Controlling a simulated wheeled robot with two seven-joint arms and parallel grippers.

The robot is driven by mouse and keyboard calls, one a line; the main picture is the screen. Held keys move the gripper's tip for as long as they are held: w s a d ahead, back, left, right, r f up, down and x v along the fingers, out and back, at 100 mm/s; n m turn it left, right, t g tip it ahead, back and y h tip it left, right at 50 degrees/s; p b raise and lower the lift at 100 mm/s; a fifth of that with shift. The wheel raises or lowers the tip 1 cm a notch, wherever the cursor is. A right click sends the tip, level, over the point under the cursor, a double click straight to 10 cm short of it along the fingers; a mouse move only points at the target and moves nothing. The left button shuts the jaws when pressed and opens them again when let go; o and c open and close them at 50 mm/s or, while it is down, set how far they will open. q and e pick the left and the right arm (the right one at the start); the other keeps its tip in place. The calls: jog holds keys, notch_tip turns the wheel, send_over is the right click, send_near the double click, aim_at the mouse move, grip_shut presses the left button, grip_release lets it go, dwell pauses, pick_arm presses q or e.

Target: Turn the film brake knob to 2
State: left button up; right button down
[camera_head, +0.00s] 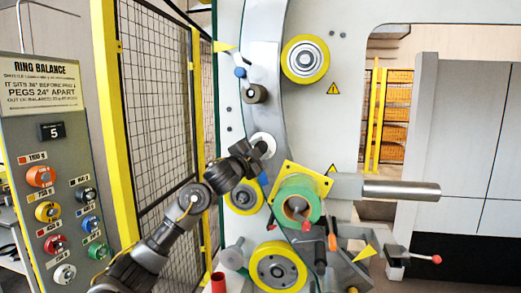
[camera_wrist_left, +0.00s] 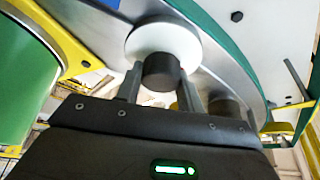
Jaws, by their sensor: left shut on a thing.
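The film brake knob is a dark round knob (camera_wrist_left: 161,70) on a white disc (camera_wrist_left: 150,42), set on the curved grey metal of the machine. In the head view the white disc (camera_head: 264,138) shows just beyond my left gripper (camera_head: 257,151). In the left wrist view my left gripper (camera_wrist_left: 160,90) has one finger on each side of the dark knob and is shut on it. No number or pointer mark on the disc can be read in either view. My right gripper is not in view.
A blue-and-white lever (camera_head: 241,73) with a dark end sits above the knob. A green film roll (camera_head: 296,190) and yellow-rimmed wheels (camera_head: 305,59) are nearby.

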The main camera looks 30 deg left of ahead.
pick_arm(q)
jog(key=shift+f+n+b, duration=0.2)
jog(key=shift+n+b, duration=0.6)
jog(key=shift+b, duration=0.05)
jog(key=n+t+y+b, duration=0.1)
jog(key=n+b, duration=0.1)
jog(key=shift+n, duration=0.4)
jog(key=n+y+b, duration=0.2)
jog(key=n, duration=0.2)
jog(key=shift+t+b, duration=0.35)
jog(key=shift+t, duration=0.05)
jog(key=shift+r+n+y+b, duration=0.2)
jog(key=shift+n+y+b, duration=0.35)
jog(key=shift+n+y, duration=0.8)
jog(key=shift+n+h, duration=0.25)
jog(key=shift+n, duration=0.3)
jog(key=shift+a, duration=0.1)
jog(key=o, duration=1)
